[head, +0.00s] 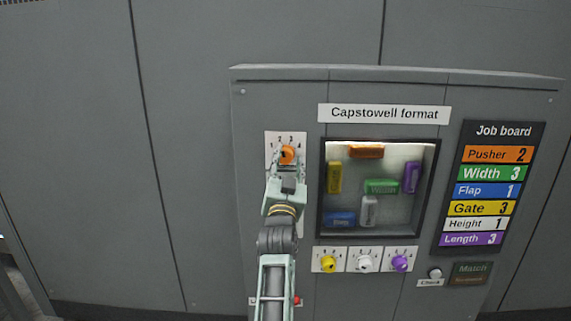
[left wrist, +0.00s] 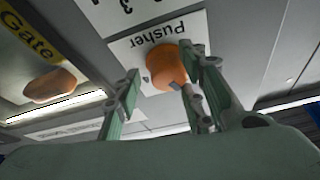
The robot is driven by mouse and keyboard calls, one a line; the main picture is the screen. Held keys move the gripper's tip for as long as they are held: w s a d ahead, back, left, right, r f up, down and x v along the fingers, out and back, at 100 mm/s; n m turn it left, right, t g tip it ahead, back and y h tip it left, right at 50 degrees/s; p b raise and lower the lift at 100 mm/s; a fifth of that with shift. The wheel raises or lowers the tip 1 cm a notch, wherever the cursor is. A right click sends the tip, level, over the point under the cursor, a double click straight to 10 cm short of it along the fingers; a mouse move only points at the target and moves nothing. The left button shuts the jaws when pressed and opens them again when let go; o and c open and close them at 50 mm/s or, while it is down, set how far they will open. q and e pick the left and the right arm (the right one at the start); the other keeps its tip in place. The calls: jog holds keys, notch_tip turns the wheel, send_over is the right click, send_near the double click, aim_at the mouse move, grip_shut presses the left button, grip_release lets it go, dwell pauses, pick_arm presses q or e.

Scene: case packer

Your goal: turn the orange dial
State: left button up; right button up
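The orange dial (head: 287,154) sits on a white plate numbered 1 to 4 at the upper left of the panel. In the left wrist view the dial (left wrist: 170,66) shows large on its plate marked Pusher, with a small blue-grey mark on its lower edge. My left gripper (head: 288,160) is at the dial, which it partly hides in the head view. In the left wrist view its fingers (left wrist: 160,86) stand apart on either side of the dial, with a gap on the left side; contact on the right cannot be told. My right gripper is out of view.
A window (head: 380,188) with coloured blocks is right of the dial. Yellow (head: 328,263), white (head: 364,264) and purple (head: 400,263) dials sit below it. The job board (head: 490,188) reads Pusher 2. My left arm hides plates below the orange dial.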

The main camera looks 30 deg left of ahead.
pick_arm(q)
jog(key=shift+w+d+f, duration=0.1)
jog(key=shift+f, duration=0.05)
dwell(0.3)
jog(key=shift+r, duration=0.25)
notch_tip(320, 180, up, 10)
jog(key=shift+f, duration=0.2)
dwell(0.5)
